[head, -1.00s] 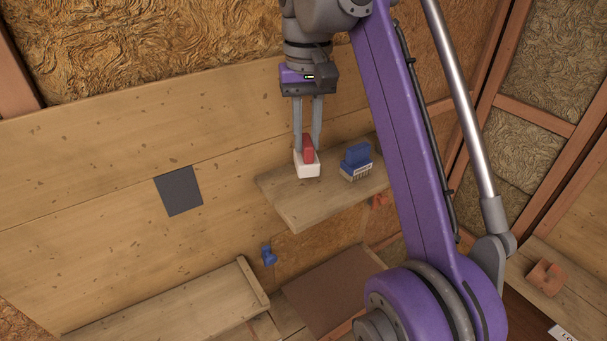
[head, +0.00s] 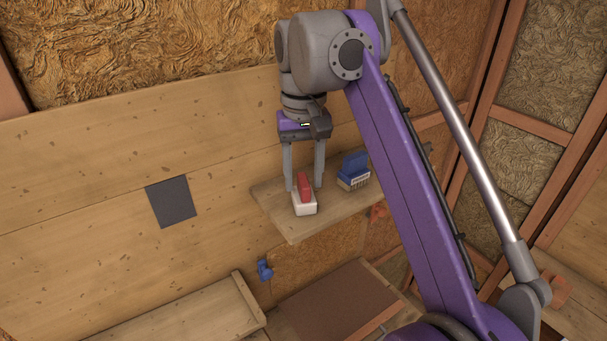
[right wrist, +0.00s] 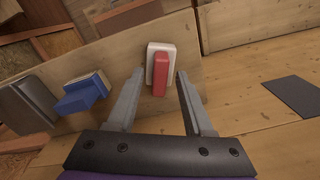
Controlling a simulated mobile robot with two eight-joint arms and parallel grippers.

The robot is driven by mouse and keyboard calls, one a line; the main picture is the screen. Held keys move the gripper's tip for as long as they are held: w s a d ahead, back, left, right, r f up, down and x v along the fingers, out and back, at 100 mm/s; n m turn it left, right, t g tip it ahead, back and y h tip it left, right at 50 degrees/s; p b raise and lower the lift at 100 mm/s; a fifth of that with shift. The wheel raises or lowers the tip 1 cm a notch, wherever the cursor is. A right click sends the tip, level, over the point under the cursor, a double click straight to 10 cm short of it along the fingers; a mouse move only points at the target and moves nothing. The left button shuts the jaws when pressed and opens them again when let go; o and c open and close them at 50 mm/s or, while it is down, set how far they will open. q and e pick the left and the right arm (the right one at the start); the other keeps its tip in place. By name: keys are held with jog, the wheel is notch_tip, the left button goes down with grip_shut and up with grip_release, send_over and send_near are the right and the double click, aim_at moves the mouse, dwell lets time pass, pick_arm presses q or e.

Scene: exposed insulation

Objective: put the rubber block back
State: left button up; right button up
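A white block with a red grip on top (head: 304,206) stands on the wooden wall shelf (head: 290,226), near its left end; I take it to be the rubber block. It also shows in the right wrist view (right wrist: 160,67). My right gripper (head: 304,189) points down over it, fingers apart on either side of the red grip. In the right wrist view the fingers (right wrist: 160,76) are spread, with a gap to the grip on both sides. My left gripper is not in view.
A blue-handled brush (head: 353,172) stands close by on the right of the shelf. A dark square (head: 172,202) is on the plank wall at left. A blue fitting (head: 265,270) is below the shelf. A wooden ledge (head: 190,318) lies lower left.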

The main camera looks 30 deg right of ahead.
aim_at(304, 180)
jog(key=shift+s+r, duration=0.1)
jog(key=shift+r, duration=0.3)
jog(key=r+p, duration=0.1)
jog(key=r, duration=0.2)
jog(key=r+p, duration=0.2)
jog(key=r, duration=0.2)
jog(key=shift+w, duration=0.2)
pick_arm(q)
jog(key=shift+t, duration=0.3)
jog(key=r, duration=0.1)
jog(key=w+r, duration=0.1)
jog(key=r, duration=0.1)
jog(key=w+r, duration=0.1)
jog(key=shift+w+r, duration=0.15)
pick_arm(e)
jog(key=shift+f, duration=0.1)
jog(key=shift+s, duration=0.25)
jog(key=shift+w+f, duration=0.1)
